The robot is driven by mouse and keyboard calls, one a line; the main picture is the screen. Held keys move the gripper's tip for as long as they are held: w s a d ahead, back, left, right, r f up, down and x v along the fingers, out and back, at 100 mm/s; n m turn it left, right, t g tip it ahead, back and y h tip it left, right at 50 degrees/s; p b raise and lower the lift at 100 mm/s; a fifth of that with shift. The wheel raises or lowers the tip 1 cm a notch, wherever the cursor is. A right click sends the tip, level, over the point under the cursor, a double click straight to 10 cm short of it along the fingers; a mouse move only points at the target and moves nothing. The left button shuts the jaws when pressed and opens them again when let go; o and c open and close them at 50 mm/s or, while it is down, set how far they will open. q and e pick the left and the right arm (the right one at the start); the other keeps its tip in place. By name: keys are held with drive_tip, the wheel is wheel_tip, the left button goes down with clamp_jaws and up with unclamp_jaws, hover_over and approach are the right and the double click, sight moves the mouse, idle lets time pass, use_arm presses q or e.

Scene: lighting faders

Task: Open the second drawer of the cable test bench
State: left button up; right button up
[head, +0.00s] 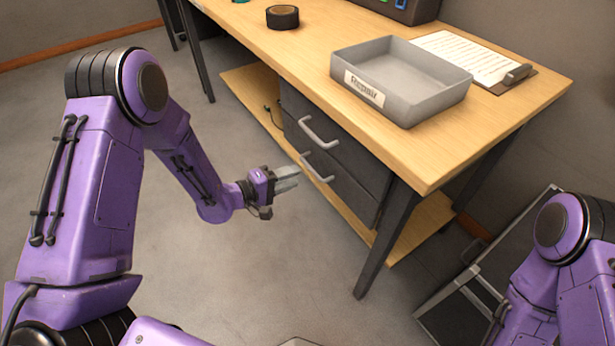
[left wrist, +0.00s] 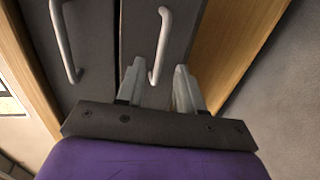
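The cable test bench (head: 440,150) has a dark drawer unit with two stacked drawers, both flush in the unit. The upper drawer (head: 350,150) has a pale bar handle (head: 318,132). The second drawer (head: 350,195) below it has a similar handle (head: 317,168). My left gripper (head: 296,176) is open and empty at the left end of the lower handle. In the left wrist view, the second drawer's handle (left wrist: 161,45) appears between the open fingers (left wrist: 160,68); I cannot tell whether they reach around it. The upper handle (left wrist: 64,42) is left of them. My right gripper is out of view.
A grey "Repair" tray (head: 425,100), a clipboard (head: 470,58) and a black tape roll (head: 282,17) are on the benchtop. A dark table leg (head: 385,240) stands right of the drawers. The floor (head: 270,260) before the drawers is clear.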

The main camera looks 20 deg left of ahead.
use_arm(q)
drive_tip(key=x, duration=0.6)
drive_tip(key=shift+b, duration=0.35)
clamp_jaws()
